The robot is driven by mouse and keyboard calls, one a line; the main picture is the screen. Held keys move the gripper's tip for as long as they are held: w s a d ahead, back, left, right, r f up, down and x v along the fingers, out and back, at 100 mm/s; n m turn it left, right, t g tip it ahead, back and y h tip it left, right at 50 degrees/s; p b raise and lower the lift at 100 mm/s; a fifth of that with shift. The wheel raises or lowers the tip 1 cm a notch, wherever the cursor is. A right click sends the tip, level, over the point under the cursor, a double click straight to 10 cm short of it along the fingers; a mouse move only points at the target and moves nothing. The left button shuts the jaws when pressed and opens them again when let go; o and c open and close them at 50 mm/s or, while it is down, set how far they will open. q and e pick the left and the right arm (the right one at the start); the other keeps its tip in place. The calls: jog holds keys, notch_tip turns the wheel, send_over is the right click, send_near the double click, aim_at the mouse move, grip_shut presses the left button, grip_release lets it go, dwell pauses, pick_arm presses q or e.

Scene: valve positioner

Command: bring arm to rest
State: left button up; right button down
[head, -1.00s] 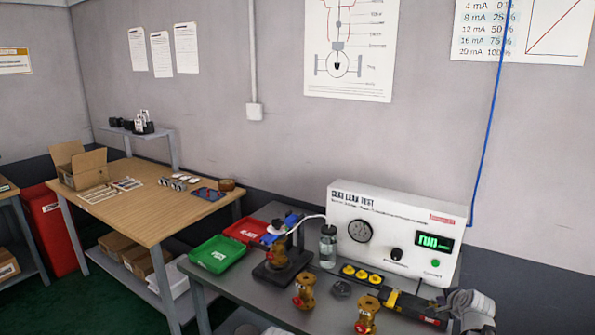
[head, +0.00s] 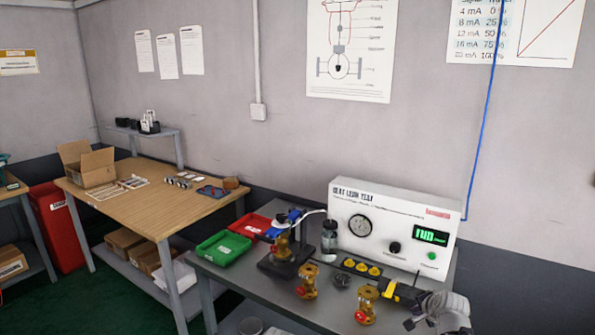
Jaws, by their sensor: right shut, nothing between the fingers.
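My right gripper (head: 409,324) is at the lower right of the head view, at the front right of the grey bench, low beside the white test box (head: 392,225). It is shut and holds nothing. Its fingertips are small and hard to make out. My left gripper is not in view. The test box has a round gauge, a dark knob and a green display reading "run". A brass valve (head: 366,305) stands on the bench left of my right gripper, apart from it. A second brass valve (head: 307,281) stands further left.
A fixture (head: 284,253) holds another brass valve beside a clear jar (head: 329,238). A green tray (head: 223,249) and a red tray (head: 250,225) lie at the bench's left end. A black strip with yellow buttons (head: 361,267) lies before the box. A wooden table (head: 150,215) stands left.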

jog(key=s+a+n, duration=0.1)
jog(key=a, duration=0.2)
jog(key=s+a+f+n+g, duration=0.1)
jog(key=a, duration=0.2)
jog(key=s+a+n+g+y, duration=0.1)
jog(key=a+n, duration=0.1)
jog(key=a, duration=0.1)
jog(key=shift+s+a+f+p, duration=0.1)
jog(key=shift+a+f+p, duration=0.05)
jog(key=shift+a+p, duration=0.25)
jog(key=s+a+n+g+h+p, duration=0.2)
jog(key=s+a+n+g, duration=0.4)
jog(key=s+a+n, duration=0.7)
jog(key=s+a, duration=0.6)
jog(key=s, duration=0.2)
jog(key=shift+f+n+g+p, duration=0.3)
jog(key=shift+f+n+g, duration=0.05)
jog(key=shift+n+g, duration=0.05)
